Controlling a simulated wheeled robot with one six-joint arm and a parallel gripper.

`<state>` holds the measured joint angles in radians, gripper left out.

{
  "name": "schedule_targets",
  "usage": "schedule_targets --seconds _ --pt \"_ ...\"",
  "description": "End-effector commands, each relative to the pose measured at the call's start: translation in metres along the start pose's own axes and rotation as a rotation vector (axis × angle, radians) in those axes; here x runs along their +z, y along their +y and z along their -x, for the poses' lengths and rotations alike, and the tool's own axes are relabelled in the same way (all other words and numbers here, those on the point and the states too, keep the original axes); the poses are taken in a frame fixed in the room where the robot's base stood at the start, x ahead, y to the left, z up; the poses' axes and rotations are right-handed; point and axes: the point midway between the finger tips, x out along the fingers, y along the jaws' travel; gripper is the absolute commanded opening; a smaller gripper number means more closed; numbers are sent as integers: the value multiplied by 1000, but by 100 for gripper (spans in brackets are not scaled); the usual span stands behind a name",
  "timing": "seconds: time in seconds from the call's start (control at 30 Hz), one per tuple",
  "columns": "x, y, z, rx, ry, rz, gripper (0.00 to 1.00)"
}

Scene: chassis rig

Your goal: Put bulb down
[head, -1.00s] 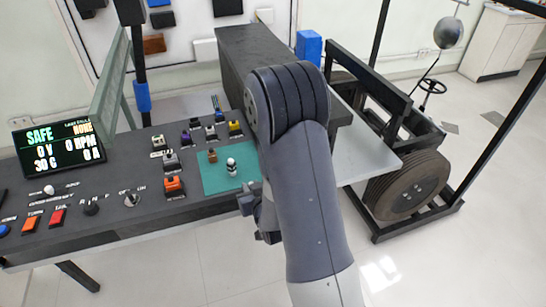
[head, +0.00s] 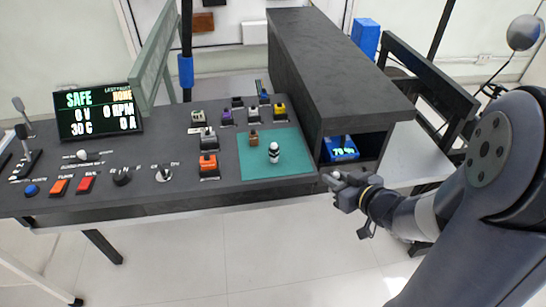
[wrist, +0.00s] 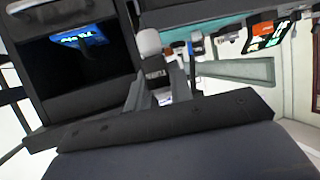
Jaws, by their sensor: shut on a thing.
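My gripper (head: 338,179) is in front of the bench's right part, near the open front of the dark box. It is shut on a bulb (wrist: 150,43), which has a pale rounded top and a dark lettered band. In the head view only a small pale tip of the bulb (head: 335,174) shows at the jaws. A similar white-and-black piece (head: 273,153) stands upright on the green mat (head: 296,160), apart from my gripper.
The dark box (head: 345,75) holds a blue unit with a lit display (head: 340,149). A small brown piece (head: 254,139) stands on the mat's back left. Several coloured components and switches lie left of the mat. The mat's front and right are clear.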

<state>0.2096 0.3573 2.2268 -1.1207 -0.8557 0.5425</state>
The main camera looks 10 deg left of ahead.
Motion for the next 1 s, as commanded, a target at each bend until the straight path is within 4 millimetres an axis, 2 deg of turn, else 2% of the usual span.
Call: schedule_targets --seconds 0.17,0.27,0.7,1.0 --pt "7 -6 4 -45 1 19 0" --pt "4 -8 -5 -55 0 24 0" --pt "-38 -14 -103 -55 0 24 0" --pt "-50 -16 -133 -52 1 22 0"
